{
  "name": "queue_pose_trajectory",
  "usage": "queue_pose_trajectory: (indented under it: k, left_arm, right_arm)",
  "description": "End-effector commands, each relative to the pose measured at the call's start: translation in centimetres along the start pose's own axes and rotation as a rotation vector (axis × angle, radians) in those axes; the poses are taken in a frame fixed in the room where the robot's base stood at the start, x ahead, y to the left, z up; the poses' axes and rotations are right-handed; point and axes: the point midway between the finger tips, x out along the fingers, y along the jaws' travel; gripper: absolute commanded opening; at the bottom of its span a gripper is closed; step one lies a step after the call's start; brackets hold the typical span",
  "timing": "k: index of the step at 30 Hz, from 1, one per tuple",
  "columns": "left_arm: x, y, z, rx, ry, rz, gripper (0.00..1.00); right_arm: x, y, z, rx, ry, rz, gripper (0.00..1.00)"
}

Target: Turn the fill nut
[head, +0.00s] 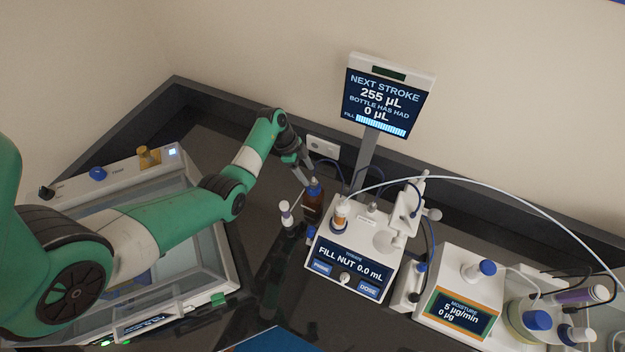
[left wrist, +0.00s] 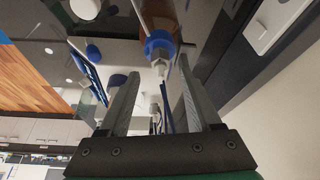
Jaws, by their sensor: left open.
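The dosing unit (head: 352,248) has a front screen reading "FILL NUT 0.0 mL", with a small pale knob (head: 345,278) below the text. An amber bottle (head: 312,207) with a blue cap (head: 315,187) stands behind its left side. I cannot tell for sure which part is the fill nut. My left gripper (head: 307,176) is just above the blue cap, pointing down. In the left wrist view its fingers (left wrist: 156,72) are open, and a blue cap with a pale tip (left wrist: 159,48) shows ahead between them. Contact cannot be made out. My right gripper is not in view.
A display on a post (head: 388,95) reads "255 µL" and "0 µL". A small white-capped vial (head: 286,215) stands left of the bottle. A moisture meter (head: 460,298) stands at right. A balance-like case (head: 205,255) lies under my left arm. Tubes arch behind the dosing unit.

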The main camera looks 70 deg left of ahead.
Motion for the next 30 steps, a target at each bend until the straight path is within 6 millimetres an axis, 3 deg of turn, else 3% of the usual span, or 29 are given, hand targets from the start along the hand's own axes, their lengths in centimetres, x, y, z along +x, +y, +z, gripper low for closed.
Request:
queue_pose_trajectory:
  k: [1,6,17,27,30]
  left_arm:
    - [1.4,0.0,0.1,0.001,-0.001,0.002,0.65]
    - [3.9,0.0,0.1,0.002,0.0,0.001,0.65]
    - [4.5,-0.1,0.0,0.002,0.001,-0.002,0.65]
    - [4.5,-0.1,0.0,0.002,0.001,-0.002,0.04]
    - [4.5,-0.1,0.0,0.002,0.001,-0.002,0.0]
  right_arm:
    - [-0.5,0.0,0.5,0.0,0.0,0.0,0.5]
    - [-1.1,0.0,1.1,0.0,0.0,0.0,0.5]
    - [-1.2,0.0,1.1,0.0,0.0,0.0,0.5]
    - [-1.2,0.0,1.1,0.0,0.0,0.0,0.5]
    - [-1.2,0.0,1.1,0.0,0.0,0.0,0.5]
